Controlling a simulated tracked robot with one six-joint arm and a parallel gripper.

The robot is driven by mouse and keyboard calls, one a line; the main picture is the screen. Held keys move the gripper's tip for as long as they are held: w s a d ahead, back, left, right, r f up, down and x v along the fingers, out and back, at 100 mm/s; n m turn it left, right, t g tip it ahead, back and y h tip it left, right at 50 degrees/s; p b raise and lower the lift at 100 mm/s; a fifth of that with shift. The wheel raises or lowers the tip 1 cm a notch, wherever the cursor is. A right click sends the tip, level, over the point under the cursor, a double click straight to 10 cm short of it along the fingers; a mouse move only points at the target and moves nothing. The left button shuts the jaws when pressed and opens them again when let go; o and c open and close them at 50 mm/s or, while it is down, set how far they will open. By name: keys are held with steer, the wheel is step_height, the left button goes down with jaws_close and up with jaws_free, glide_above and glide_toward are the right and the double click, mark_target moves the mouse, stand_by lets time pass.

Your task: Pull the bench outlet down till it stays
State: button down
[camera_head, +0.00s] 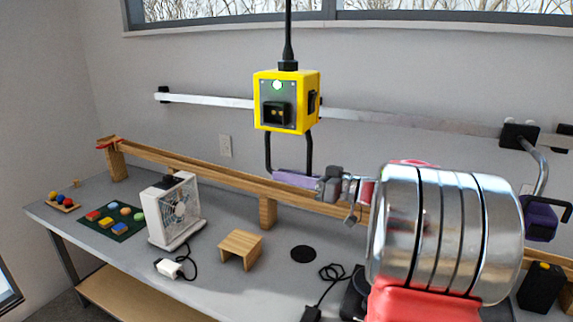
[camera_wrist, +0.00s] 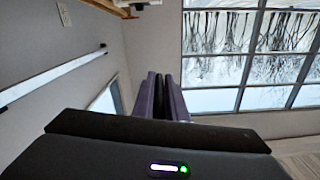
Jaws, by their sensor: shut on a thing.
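The bench outlet is a yellow box (camera_head: 285,100) hanging from a black cord in the head view. Its front has a dark socket and a small lit green-white light. A black U-shaped handle (camera_head: 309,152) hangs below the box. My gripper (camera_head: 293,179) reaches in from the right, and its purple fingers are shut on the lower bar of the handle. The fingers hide most of that bar. In the wrist view, the purple fingers (camera_wrist: 162,97) stand close together with a black piece between them. The yellow box is not visible there.
Below is a grey bench (camera_head: 215,285) with a white fan (camera_head: 176,212), a small wooden stand (camera_head: 240,248), coloured blocks on a green mat (camera_head: 114,222) and a black disc (camera_head: 303,254). A wooden track (camera_head: 200,172) runs along the back. A metal rail (camera_head: 205,100) crosses the wall.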

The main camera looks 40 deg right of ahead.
steer(key=shift+f, duration=0.2)
steer(key=c, duration=1.8)
jaws_free()
steer(key=shift+d, duration=0.1)
steer(key=v, duration=1.3)
steer(key=shift+s+d, duration=0.2)
steer(key=shift+s, duration=0.15)
